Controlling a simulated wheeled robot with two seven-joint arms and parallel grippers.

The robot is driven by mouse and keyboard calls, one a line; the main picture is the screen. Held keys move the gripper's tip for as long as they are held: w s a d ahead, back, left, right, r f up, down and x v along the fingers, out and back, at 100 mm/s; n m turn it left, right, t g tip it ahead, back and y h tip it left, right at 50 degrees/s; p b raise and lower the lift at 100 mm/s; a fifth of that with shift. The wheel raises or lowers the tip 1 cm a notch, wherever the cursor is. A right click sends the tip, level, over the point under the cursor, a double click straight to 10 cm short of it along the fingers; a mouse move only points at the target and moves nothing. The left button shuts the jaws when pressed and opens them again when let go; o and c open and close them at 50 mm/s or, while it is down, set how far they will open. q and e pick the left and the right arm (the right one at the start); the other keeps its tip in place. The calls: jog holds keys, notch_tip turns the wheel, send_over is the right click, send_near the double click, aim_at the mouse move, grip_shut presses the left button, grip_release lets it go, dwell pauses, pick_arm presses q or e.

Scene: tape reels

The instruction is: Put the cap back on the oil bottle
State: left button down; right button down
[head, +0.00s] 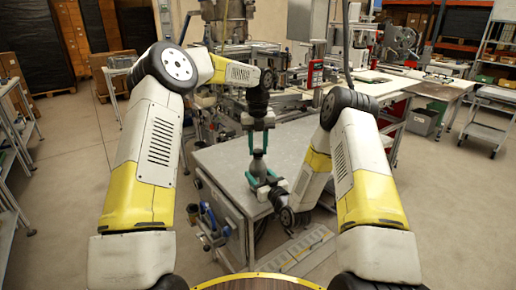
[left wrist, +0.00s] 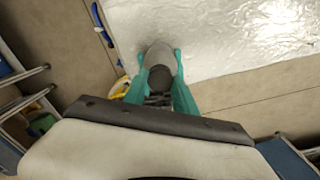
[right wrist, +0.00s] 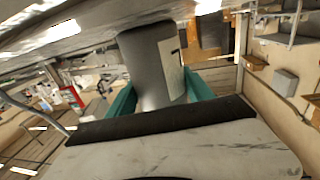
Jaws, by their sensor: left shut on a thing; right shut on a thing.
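The grey oil bottle (head: 258,164) stands roughly upright near the front edge of the grey table. My right gripper (head: 262,182) is shut around its lower body; the bottle (right wrist: 153,62) fills the space between the teal fingers in the right wrist view, with a pale label on its side. My left gripper (head: 258,126) points down above the bottle, shut on the dark cap (left wrist: 160,78). In the left wrist view the bottle's pale shoulder (left wrist: 158,53) shows beyond the cap. The bottle's mouth is hidden there, and I cannot tell whether cap and neck touch.
The grey table (head: 222,165) has a bare top around the bottle. Blue-handled tools (head: 212,222) hang at its front left side. Machinery stands behind, and a white workbench (head: 440,88) is at the right. Shelving (head: 12,125) stands at the far left.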

pick_arm(q)
jog(key=m, duration=0.7)
jog(key=c, duration=1)
grip_release()
jog(key=shift+r, duration=2.3)
jog(key=shift+c, duration=0.2)
